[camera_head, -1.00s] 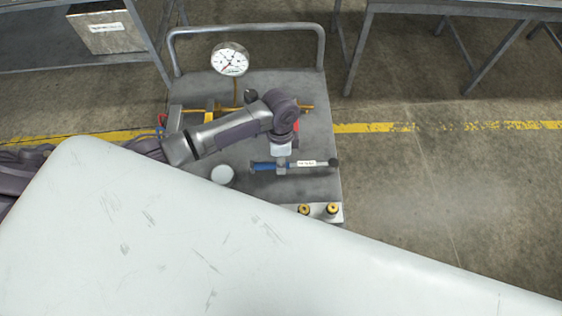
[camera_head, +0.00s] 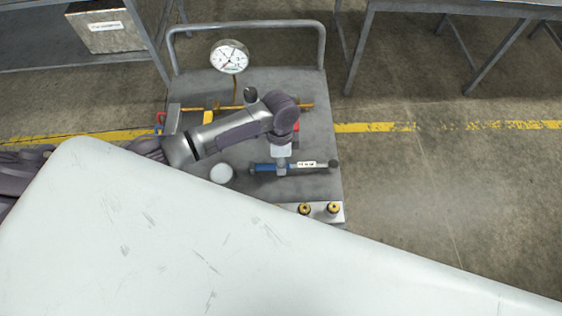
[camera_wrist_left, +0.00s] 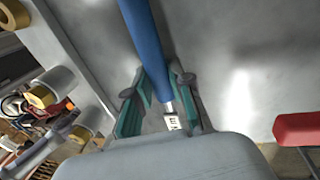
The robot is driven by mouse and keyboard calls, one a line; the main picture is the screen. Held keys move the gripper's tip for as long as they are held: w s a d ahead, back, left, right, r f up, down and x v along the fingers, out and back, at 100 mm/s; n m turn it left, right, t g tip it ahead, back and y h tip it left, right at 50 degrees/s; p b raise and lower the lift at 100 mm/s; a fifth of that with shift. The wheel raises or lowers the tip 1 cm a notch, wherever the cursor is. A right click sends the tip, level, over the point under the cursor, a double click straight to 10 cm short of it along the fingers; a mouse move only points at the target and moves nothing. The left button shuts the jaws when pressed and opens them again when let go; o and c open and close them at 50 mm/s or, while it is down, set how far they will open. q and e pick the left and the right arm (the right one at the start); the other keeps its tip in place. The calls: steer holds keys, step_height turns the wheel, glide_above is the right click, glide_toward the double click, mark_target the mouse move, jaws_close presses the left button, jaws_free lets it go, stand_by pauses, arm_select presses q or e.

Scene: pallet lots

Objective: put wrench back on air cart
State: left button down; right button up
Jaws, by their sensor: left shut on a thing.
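The wrench (camera_head: 308,165) has a blue handle, a silver shaft with a white label and a dark head at its right end. It lies across the view above the grey air cart (camera_head: 320,103). My left gripper (camera_head: 281,168) is shut on the wrench near where the blue handle meets the shaft. In the left wrist view, the blue handle of the wrench (camera_wrist_left: 147,40) runs between the teal fingers of the gripper (camera_wrist_left: 158,100). Whether the wrench touches the cart top cannot be told. My right gripper is not in view.
A round gauge (camera_head: 229,57) stands at the cart's back, before the handle rail. Brass fittings (camera_head: 333,208) sit at its front right corner. A white cylinder (camera_head: 221,173) is left of the wrench. A red item (camera_wrist_left: 297,129) shows in the wrist view. Open floor lies right.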

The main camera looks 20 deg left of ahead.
arm_select(q)
steer(key=shift+f, duration=0.2)
steer(key=c, duration=0.9)
jaws_free()
steer(key=shift+c, duration=0.2)
step_height(320, 180, up, 12)
steer(key=w, duration=0.2)
steer(key=shift+a, duration=0.45)
steer(key=shift+f, duration=0.1)
